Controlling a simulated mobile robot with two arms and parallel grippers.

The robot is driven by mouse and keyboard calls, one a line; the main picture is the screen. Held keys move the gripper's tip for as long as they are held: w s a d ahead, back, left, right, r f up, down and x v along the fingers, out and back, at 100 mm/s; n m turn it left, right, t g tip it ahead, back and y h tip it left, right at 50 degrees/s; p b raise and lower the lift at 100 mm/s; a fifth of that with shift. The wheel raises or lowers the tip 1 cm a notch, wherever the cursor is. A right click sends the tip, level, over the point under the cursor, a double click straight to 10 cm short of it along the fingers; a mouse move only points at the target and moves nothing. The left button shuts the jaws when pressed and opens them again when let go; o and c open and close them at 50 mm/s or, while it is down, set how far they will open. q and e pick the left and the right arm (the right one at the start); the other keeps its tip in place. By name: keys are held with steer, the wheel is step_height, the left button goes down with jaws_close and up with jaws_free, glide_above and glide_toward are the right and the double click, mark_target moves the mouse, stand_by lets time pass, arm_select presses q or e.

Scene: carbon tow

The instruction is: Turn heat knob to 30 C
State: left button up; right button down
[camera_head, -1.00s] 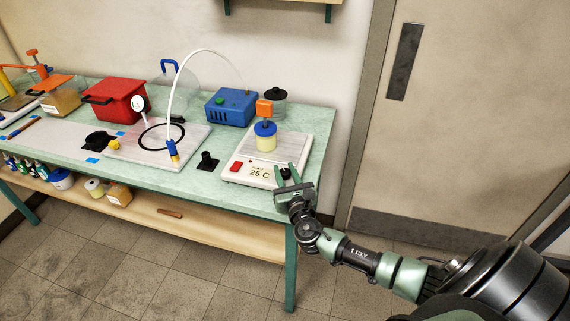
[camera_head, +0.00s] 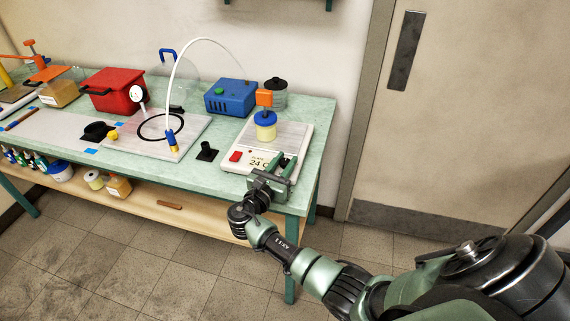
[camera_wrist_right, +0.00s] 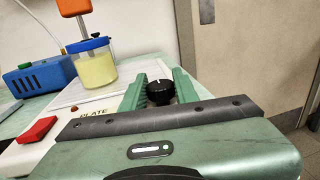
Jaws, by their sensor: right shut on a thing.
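The white hot plate (camera_head: 230,166) stands at the right end of the green bench. Its display (camera_head: 259,163) reads 24 C, partly covered by my gripper. My right gripper (camera_head: 282,164) is at the plate's front right corner. In the right wrist view the black heat knob (camera_wrist_right: 160,91), with a white mark on top, sits between the green fingers of my right gripper (camera_wrist_right: 160,88), which is shut on it. A jar with yellow contents and a blue lid (camera_head: 265,127) stands on the plate; it also shows in the right wrist view (camera_wrist_right: 94,68). My left gripper is out of view.
A red switch (camera_head: 236,156) is left of the display. An orange block (camera_head: 264,98) is above the jar. A blue box (camera_head: 231,98) and a jar with a black lid (camera_head: 276,93) stand behind. A black stand (camera_head: 207,152) is to the left.

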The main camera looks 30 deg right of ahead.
steer(key=shift+g, duration=0.3)
steer(key=c, duration=1.1)
jaws_free()
steer(key=shift+a, duration=0.1)
steer(key=shift+s+a, duration=0.2)
steer(key=shift+a, duration=0.15)
steer(key=b+v, duration=0.1)
steer(key=v, duration=0.6)
steer(key=shift+d, duration=0.1)
